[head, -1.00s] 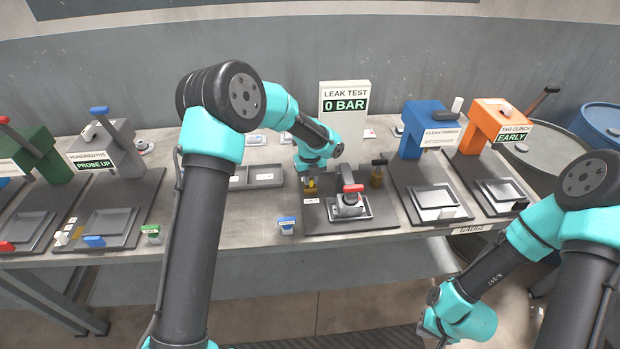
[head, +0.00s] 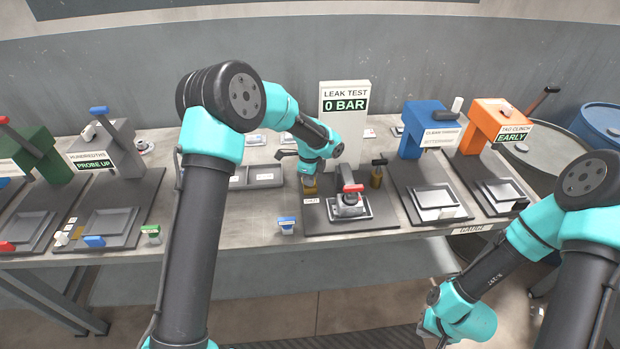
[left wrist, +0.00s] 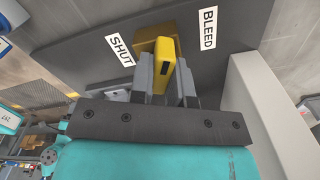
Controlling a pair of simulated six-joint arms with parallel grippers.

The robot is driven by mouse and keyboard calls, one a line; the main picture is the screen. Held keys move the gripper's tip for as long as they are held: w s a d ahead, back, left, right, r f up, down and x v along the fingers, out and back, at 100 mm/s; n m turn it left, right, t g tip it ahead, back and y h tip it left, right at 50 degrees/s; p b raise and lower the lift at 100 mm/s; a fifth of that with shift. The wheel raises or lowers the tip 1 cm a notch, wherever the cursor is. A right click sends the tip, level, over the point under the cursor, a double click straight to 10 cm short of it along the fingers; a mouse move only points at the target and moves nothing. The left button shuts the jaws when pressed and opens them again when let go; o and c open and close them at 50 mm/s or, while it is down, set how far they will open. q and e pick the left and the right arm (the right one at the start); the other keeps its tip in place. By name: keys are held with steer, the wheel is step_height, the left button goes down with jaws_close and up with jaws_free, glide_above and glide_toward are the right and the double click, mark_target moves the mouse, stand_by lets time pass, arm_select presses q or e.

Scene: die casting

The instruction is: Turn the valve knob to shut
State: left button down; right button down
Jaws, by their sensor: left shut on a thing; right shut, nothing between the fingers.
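The valve knob (left wrist: 164,62) is a yellow bar on a brass-coloured base. It stands between a SHUT label (left wrist: 119,51) on the left and a BLEED label (left wrist: 208,28) on the right in the left wrist view. My left gripper (left wrist: 167,78) is shut on the knob, with a grey finger on each side of the bar. In the head view my left gripper (head: 309,178) is at the left rear of the leak test plate (head: 385,215) and mostly hides the knob. The display (head: 345,105) reads 0 BAR. My right gripper's fingers are out of view at the bottom.
A red-handled clamp (head: 352,188) over a grey fixture stands just right of my left gripper. A brass post with a black handle (head: 378,162) is behind it. Blue (head: 424,130) and orange (head: 487,128) stations are to the right. A tray (head: 265,177) lies to the left.

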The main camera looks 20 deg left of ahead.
arm_select(q)
steer(key=n, duration=1.3)
steer(key=shift+n, duration=0.4)
steer(key=n, duration=0.9)
steer(key=shift+n, duration=0.4)
steer(key=c, duration=1.1)
jaws_free()
steer(key=shift+r, duration=0.15)
